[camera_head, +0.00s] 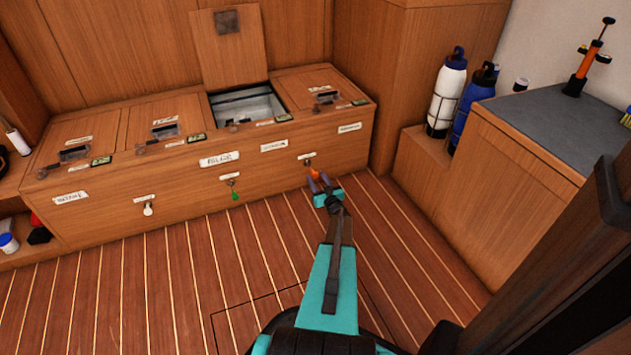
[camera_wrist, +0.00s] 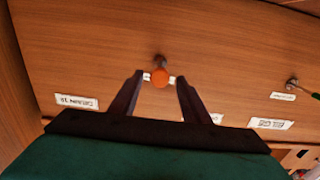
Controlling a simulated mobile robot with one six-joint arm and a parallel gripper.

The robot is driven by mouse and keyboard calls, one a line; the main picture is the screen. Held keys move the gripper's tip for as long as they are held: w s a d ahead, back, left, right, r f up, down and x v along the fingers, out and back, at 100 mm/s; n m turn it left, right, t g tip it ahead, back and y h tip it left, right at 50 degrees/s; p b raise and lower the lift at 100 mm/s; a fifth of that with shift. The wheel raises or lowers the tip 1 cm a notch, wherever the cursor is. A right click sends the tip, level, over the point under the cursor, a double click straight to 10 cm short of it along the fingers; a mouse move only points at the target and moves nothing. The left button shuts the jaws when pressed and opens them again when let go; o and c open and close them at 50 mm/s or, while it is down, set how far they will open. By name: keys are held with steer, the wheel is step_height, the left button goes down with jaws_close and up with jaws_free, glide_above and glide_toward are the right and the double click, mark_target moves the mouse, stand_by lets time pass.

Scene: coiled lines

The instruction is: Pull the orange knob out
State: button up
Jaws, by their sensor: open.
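The orange knob (camera_wrist: 160,77) sticks out from the wooden front panel on a short metal stem. In the head view the orange knob (camera_head: 315,173) is small and partly hidden by my gripper (camera_head: 320,182). In the wrist view my gripper (camera_wrist: 160,82) is open, with one dark finger on each side of the knob and the fingertips close to it. I cannot tell whether either finger touches it.
A green knob (camera_head: 235,195) and a white knob (camera_head: 148,208) stand further left on the same locker front (camera_head: 190,182). A locker lid (camera_head: 230,45) stands open above. A side cabinet (camera_head: 520,165) is to the right. The plank floor (camera_head: 150,290) is clear.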

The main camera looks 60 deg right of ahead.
steer(key=p+v, duration=0.4)
steer(key=v, duration=1)
steer(key=shift+w, duration=0.15)
